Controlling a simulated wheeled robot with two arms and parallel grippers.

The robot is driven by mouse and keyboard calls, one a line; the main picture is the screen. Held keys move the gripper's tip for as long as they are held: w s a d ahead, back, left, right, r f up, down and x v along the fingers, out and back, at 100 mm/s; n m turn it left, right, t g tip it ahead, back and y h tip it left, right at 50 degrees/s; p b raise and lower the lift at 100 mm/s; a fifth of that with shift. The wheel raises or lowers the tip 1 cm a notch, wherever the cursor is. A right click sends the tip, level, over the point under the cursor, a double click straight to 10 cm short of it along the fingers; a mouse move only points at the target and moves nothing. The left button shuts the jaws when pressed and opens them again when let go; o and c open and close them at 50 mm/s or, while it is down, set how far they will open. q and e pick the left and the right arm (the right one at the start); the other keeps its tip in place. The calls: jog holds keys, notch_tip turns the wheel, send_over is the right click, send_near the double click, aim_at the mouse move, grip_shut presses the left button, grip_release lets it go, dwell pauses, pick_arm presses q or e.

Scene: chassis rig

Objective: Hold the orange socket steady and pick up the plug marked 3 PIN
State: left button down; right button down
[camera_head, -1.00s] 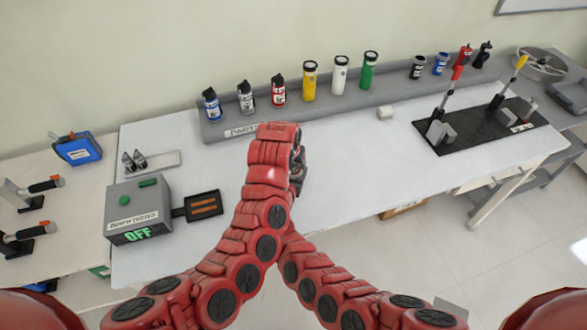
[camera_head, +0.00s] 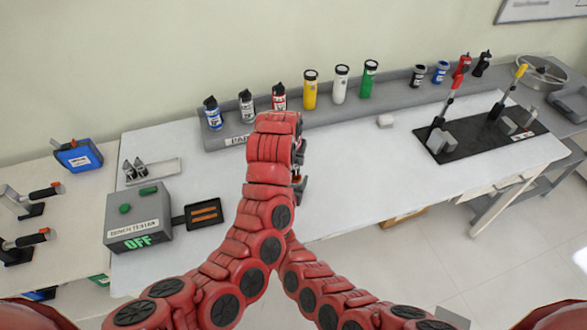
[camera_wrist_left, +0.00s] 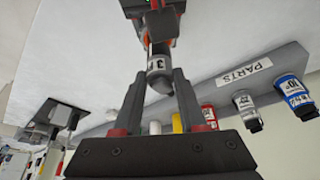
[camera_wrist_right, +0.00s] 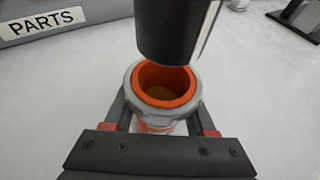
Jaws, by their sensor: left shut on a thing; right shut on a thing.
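The orange socket (camera_wrist_right: 160,84) has a grey ribbed collar and shows in the right wrist view. My right gripper (camera_wrist_right: 161,112) is shut around it, and its open mouth faces the camera. A dark cylinder (camera_wrist_right: 173,28), seemingly the plug's end, overlaps the socket's far rim; I cannot tell whether they touch. In the left wrist view the grey plug (camera_wrist_left: 160,66) carries a label with a 3; the rest of the label is hidden. My left gripper (camera_wrist_left: 163,78) is shut on it. In the head view my right gripper (camera_head: 300,182) shows partly beside my red arm, which hides the left gripper.
A bench tester (camera_head: 138,218) reading OFF stands at the left of the white bench, and a small tray (camera_head: 152,172) lies behind it. A grey parts rack (camera_head: 222,137) with several bottles runs along the back.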

pick_arm(q)
notch_tip(320, 180, up, 4)
jog(key=shift+r, duration=0.15)
pick_arm(e)
jog(key=shift+c, duration=0.7)
grip_release()
jog(key=shift+s+a+r, duration=0.1)
jog(key=shift+s+a, duration=0.15)
jog(key=shift+s, duration=0.25)
jog(key=v, duration=1.1)
jog(key=shift+d, duration=0.2)
jog(key=shift+r, duration=0.1)
